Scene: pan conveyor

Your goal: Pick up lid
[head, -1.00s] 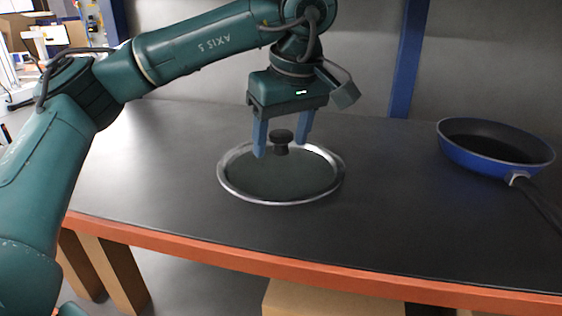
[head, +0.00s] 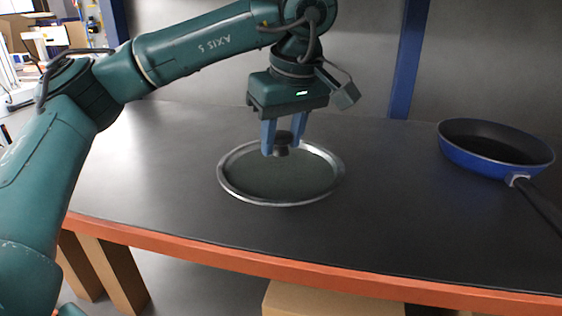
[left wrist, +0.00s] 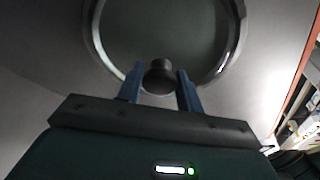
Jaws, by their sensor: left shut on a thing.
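The lid (head: 275,183) is a round dark disc with a silver metal rim and a black knob (head: 283,141). It lies flat on the dark table. My left gripper (head: 283,150) reaches down from above, with its two blue fingers shut on the knob, one at each side. The left wrist view also shows the lid (left wrist: 165,30) and the knob (left wrist: 159,77) between the fingers (left wrist: 160,80). My right gripper is in neither view.
A blue pan (head: 470,160) with a black handle stands on the table (head: 400,215) at the right. An orange edge (head: 330,277) runs along the front. A blue post (head: 408,60) rises at the back. The table between lid and pan is clear.

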